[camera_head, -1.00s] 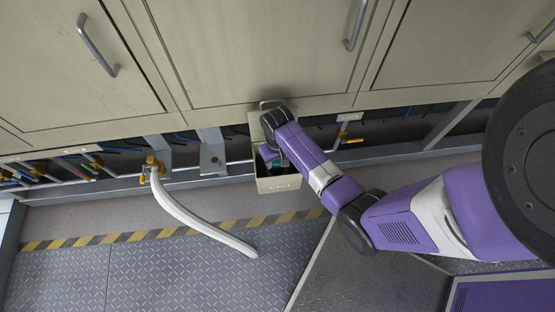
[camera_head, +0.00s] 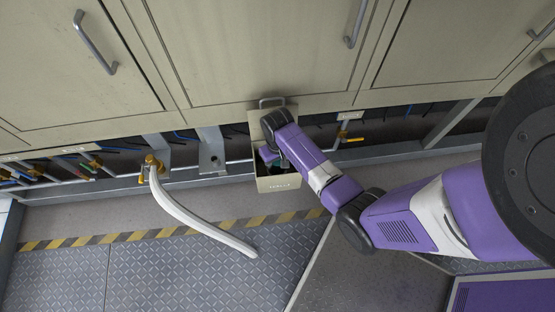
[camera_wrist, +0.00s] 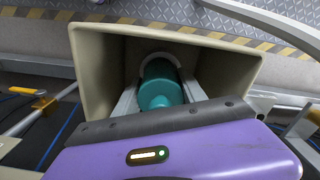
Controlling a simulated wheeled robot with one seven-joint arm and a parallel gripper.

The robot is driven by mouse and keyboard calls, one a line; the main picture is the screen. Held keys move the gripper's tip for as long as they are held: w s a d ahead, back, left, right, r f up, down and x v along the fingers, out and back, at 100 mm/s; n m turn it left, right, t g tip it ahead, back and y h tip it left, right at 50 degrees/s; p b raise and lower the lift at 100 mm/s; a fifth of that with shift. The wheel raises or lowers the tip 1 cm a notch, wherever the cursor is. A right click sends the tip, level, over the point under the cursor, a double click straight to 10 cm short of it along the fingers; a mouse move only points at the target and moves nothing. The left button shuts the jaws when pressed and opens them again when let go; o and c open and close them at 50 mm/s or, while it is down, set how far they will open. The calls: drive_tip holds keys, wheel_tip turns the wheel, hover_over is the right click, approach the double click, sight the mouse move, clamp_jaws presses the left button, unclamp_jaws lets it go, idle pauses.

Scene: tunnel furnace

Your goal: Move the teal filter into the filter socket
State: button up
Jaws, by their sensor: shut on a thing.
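The teal filter (camera_wrist: 159,86) is a round teal cylinder inside an open beige box (camera_wrist: 91,77) in the wrist view. My gripper (camera_wrist: 158,92) reaches into the box, with its two fingers shut on the filter from both sides. A pale ring shows around the far end of the filter; I cannot tell whether the filter sits fully in it. In the head view my gripper (camera_head: 277,158) is over the same box (camera_head: 279,184), and the arm hides most of the filter.
A white hose (camera_head: 198,219) hangs from a brass valve (camera_head: 152,163) left of the box. Beige cabinet doors (camera_head: 250,50) stand above. Pipes and a grey rail run behind. The metal-plate floor (camera_head: 170,270) in front is mostly clear.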

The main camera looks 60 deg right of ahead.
drive_tip(key=shift+f, duration=0.25)
drive_tip(key=shift+f, duration=0.2)
drive_tip(key=shift+f+b, duration=0.4)
drive_tip(key=shift+f, duration=0.1)
drive_tip(key=shift+f, duration=0.35)
idle(0.4)
drive_tip(key=o, duration=1.5)
drive_tip(key=shift+o, duration=0.2)
